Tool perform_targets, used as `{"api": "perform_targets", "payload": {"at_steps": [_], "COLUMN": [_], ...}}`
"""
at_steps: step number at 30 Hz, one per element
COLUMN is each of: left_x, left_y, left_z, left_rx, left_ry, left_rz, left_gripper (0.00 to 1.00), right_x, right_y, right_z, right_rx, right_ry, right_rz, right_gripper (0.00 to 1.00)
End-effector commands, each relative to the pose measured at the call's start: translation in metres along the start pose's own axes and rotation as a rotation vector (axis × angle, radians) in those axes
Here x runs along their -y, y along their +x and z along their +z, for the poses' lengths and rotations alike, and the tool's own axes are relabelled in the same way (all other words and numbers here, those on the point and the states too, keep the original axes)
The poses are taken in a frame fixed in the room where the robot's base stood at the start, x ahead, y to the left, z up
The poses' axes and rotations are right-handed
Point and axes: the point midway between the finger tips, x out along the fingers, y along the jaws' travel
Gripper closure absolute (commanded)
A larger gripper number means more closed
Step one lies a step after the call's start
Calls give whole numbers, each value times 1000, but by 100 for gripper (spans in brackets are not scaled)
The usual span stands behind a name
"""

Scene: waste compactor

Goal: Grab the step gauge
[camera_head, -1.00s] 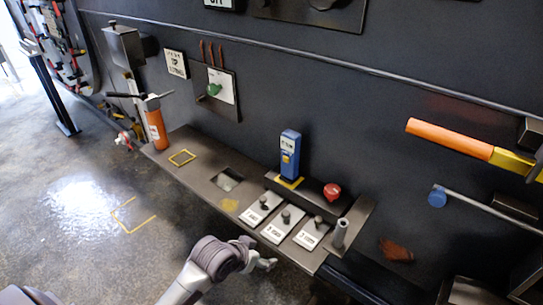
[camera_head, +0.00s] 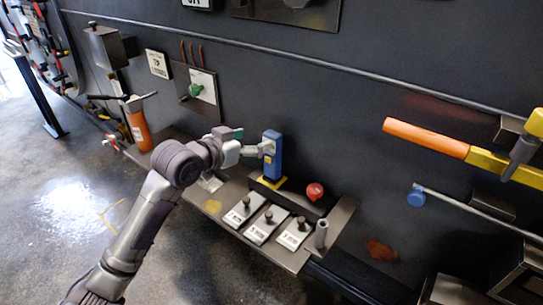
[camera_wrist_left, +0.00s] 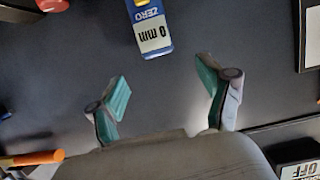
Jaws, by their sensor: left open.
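The step gauge (camera_head: 272,160), a blue upright block, stands on a yellow-marked spot of the dark raised ledge on the bench. In the left wrist view the gauge (camera_wrist_left: 151,30) shows its white label "0 mm" and "ZERO", upside down. My left gripper (camera_head: 252,142) is at the upper part of the gauge, just left of it in the head view. In the left wrist view its teal-padded fingers (camera_wrist_left: 164,85) are spread with nothing between them. The gauge lies beyond the fingertips, between their lines. My right gripper is not in view.
The bench carries a red button (camera_head: 315,191), several black-knobbed white plates (camera_head: 265,225) and a grey post (camera_head: 321,234). An orange cylinder (camera_head: 139,130) stands at its left end. A dark wall rises behind. An orange-yellow lever (camera_head: 425,138) juts out at right.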

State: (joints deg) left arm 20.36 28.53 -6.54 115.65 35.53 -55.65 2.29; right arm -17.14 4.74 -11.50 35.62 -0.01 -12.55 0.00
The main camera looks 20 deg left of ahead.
Motion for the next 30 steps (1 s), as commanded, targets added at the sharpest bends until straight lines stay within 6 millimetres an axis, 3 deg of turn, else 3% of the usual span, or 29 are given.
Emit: {"api": "perform_targets", "payload": {"at_steps": [3,11,19,29,30], "left_x": [0,-1,-2,-2,-2], "left_y": [21,41,79,88,88], "left_z": [-2,-1,2,4,4], "left_rx": [0,0,1,1,1], "left_ry": [-3,-1,-1,2,2], "left_rz": [1,1,0,0,0], "left_gripper": [21,21,21,21,24], "right_x": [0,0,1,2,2], "right_y": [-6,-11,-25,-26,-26], "right_z": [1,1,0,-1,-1], "right_rx": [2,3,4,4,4], "right_ry": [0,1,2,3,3], "right_rz": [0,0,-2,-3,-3], "right_gripper": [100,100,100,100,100]}}
